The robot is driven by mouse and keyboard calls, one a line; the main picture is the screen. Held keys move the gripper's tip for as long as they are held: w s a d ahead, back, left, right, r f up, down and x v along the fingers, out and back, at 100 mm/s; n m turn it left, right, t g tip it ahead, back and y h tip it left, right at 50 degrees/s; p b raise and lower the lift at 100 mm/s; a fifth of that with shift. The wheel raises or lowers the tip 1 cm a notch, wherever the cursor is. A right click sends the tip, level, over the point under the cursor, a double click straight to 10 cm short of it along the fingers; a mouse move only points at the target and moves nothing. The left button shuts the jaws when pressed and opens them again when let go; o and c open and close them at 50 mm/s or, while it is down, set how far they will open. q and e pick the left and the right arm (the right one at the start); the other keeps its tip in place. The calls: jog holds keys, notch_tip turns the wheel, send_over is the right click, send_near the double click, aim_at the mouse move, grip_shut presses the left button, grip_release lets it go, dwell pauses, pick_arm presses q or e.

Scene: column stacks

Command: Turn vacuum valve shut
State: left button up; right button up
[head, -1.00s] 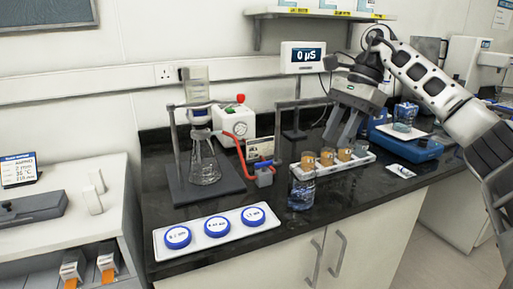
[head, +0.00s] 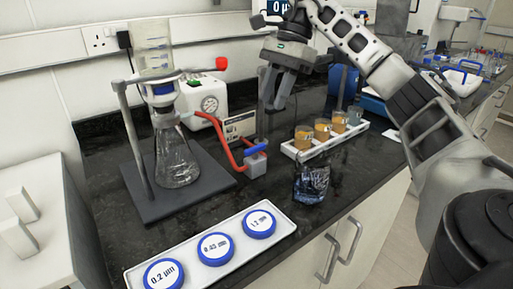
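The vacuum valve (head: 256,163) is a small grey block with a blue handle (head: 255,150) on the black bench. Red tubing (head: 224,146) joins it on its left side. My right gripper (head: 273,107) points down behind and above the valve, apart from it. Its two fingers show a narrow gap with nothing between them. The filter flask (head: 176,160) with a blue-collared funnel (head: 156,55) stands on a dark stand base to the left. A white pump (head: 203,100) with a round gauge stands behind. My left gripper is out of view.
A white rack (head: 325,144) with several amber-filled cups is right of the valve. A white tray (head: 136,278) with three blue-rimmed discs lies at the front left. Bare bench lies in front of the valve.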

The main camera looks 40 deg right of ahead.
aim_at(256, 146)
jog(key=b+x, duration=0.1)
jog(key=x, duration=0.9)
jog(key=shift+w+f, duration=0.15)
jog(key=shift+f, duration=0.05)
grip_shut()
